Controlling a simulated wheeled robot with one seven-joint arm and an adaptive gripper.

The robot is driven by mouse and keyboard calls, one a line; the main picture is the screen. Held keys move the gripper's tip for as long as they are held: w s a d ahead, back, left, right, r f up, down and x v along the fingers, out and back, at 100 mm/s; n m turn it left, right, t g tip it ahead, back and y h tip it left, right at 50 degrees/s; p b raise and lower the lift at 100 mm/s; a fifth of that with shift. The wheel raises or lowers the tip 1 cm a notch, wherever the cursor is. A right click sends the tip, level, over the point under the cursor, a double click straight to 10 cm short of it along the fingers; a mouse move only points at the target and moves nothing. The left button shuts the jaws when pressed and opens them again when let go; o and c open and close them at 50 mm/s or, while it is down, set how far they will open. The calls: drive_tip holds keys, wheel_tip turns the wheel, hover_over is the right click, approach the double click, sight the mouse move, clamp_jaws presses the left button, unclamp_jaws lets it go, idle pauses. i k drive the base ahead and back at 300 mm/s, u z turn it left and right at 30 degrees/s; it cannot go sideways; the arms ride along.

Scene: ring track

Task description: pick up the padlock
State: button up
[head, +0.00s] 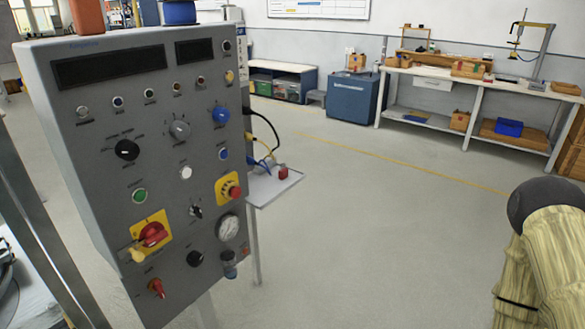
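A small red block-shaped thing (283,173), which looks like the padlock, sits on a small grey side shelf (262,192) at the right side of a grey control panel (150,190). It is too small to make out its shackle clearly. Part of my arm shows at the lower right edge, well apart from the shelf. My gripper is not in view.
Cables hang from the panel's side down to the shelf. A post stands under the shelf. Clear grey floor lies between the panel and my arm. A blue cabinet (352,97) and a long workbench (480,85) with boxes stand at the back.

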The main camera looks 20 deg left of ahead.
sight(283, 173)
drive_tip(key=u, duration=0.4)
drive_tip(key=i, duration=0.7)
drive_tip(key=u, duration=0.55)
